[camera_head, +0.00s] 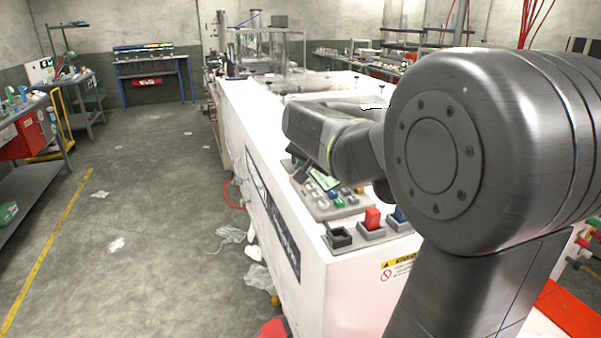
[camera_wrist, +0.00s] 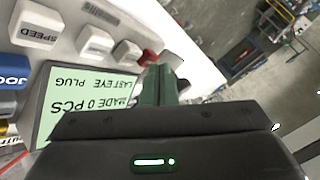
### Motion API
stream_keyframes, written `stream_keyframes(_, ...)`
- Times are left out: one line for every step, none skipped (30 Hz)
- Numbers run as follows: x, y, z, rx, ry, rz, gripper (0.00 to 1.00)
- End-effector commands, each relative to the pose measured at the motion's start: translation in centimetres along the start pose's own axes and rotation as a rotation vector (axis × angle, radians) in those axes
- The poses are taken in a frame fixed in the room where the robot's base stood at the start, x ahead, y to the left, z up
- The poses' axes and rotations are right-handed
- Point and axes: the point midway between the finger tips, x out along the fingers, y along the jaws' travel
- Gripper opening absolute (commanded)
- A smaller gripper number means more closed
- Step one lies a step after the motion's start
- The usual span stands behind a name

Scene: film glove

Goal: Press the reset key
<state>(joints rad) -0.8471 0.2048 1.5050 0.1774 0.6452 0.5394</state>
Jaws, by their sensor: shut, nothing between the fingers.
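A control panel (camera_head: 325,205) with small coloured keys and a green display (camera_head: 324,179) is on the white machine. In the wrist view the display (camera_wrist: 85,98) reads upside down, "LAST EYE PLUG" and "MADE 0 PCS". Beside it are a key marked SPEED (camera_wrist: 38,27), two pale keys (camera_wrist: 97,42) with unclear labels, a red key (camera_wrist: 149,57) and a blue key (camera_wrist: 12,78) partly cut off. I cannot read a reset label. My gripper (camera_wrist: 166,72) is shut and empty, its fingertips beside the display's edge near the red key. It hides part of the panel. Contact cannot be told.
My arm covers much of the right side. A cart (camera_head: 30,150) stands left; the floor (camera_head: 150,210) between is mostly clear.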

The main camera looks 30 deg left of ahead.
Motion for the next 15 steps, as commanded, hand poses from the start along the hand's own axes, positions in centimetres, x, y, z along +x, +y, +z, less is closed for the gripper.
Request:
stream_keyframes(-0.23, -0.17, -0.16, 0.0, 0.0, 0.0, 0.0)
stream_keyframes(-0.35, -0.25, -0.24, 0.0, 0.0, 0.0, 0.0)
stream_keyframes(-0.51, -0.38, -0.37, 0.0, 0.0, 0.0, 0.0)
stream_keyframes(-0.64, -0.47, -0.46, 0.0, 0.0, 0.0, 0.0)
stream_keyframes(-0.77, -0.57, -0.56, 0.0, 0.0, 0.0, 0.0)
stream_keyframes(-0.93, -0.69, -0.67, 0.0, 0.0, 0.0, 0.0)
stream_keyframes(-1.02, -0.75, -0.74, 0.0, 0.0, 0.0, 0.0)
stream_keyframes(-1.09, -0.81, -0.79, 0.0, 0.0, 0.0, 0.0)
stream_keyframes(-1.14, -0.84, -0.83, 0.0, 0.0, 0.0, 0.0)
stream_keyframes(-1.15, -0.85, -0.83, 0.0, 0.0, 0.0, 0.0)
stream_keyframes(-1.14, -0.84, -0.82, 0.0, 0.0, 0.0, 0.0)
stream_keyframes(-1.11, -0.82, -0.81, 0.0, 0.0, 0.0, 0.0)
stream_keyframes(-1.1, -0.81, -0.8, 0.0, 0.0, 0.0, 0.0)
stream_keyframes(-1.09, -0.81, -0.79, 0.0, 0.0, 0.0, 0.0)
stream_keyframes(-1.09, -0.81, -0.79, 0.0, 0.0, 0.0, 0.0)
